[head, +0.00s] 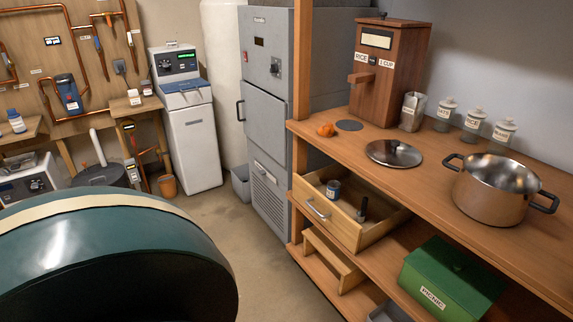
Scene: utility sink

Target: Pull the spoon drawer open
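A light wooden drawer (345,229) with a metal bar handle (317,209) is under the wooden counter on the right. It stands pulled out toward the left, so its inside shows. A small dark-blue jar (333,190) and a dark upright object (362,209) are in it. I see no spoon and no label on the drawer. No gripper is at the handle. Neither of my grippers is in view.
On the counter (437,190) are a steel pot (492,192), a lid (394,153), a rice dispenser (386,75) and several jars. The floor (245,245) left of the drawer is clear.

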